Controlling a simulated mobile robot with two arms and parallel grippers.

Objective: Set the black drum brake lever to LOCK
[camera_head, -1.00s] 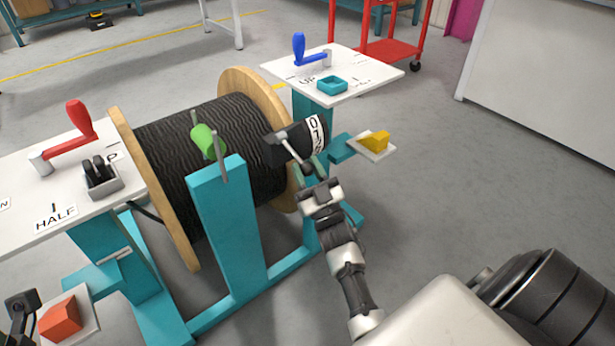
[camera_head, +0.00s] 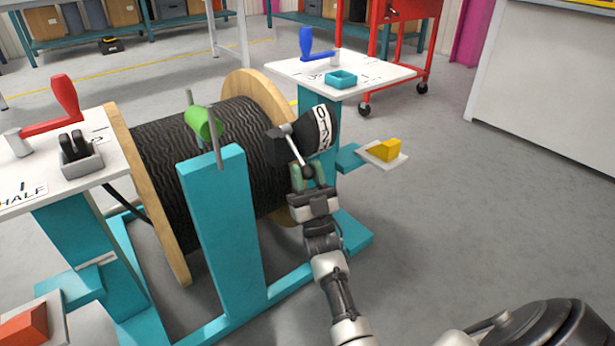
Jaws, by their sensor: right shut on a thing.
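The black drum (camera_head: 235,125) is wound with black cable between two wooden flanges, on a teal stand. At its right end is a black hub (camera_head: 321,128) with a white numbered band. Beside it a black block (camera_head: 277,150) carries a short silver lever (camera_head: 298,148), slanting down to a dark round knob. My right gripper (camera_head: 309,178) is at the lever's lower end, shut on the knob; its fingers partly hide it. I cannot read a LOCK mark. My left gripper is out of view.
A white panel with a blue crank (camera_head: 308,45) and teal tray (camera_head: 341,79) stands behind right. A yellow block (camera_head: 384,149) sits on a small plate at right. A red crank (camera_head: 63,98) stands on the left panel. Floor at right is clear.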

